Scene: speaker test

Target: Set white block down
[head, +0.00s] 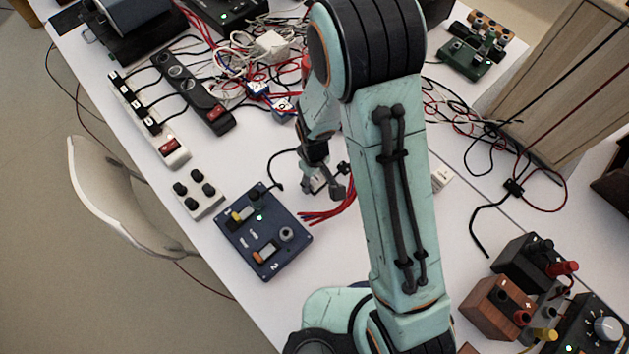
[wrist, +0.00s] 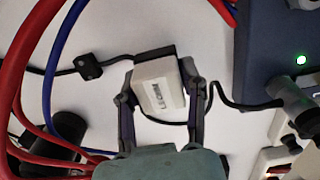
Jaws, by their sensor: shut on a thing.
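The white block (wrist: 158,90) has dark lettering on its face and sits between the two fingers of my gripper (wrist: 160,97) in the wrist view. The fingers are shut on its left and right sides. A black part and a thin black cable lie close behind and below it. In the head view my gripper (head: 325,187) points down over the white table (head: 240,160), right of the blue box (head: 262,232). The block is hard to make out there. I cannot tell whether it touches the table.
Red wires (head: 330,213) lie beside my gripper. A grey box with black knobs (head: 197,194) and power strips (head: 150,120) stand to the left. Tangled cables fill the back. A small white item (head: 442,176) lies right of my arm.

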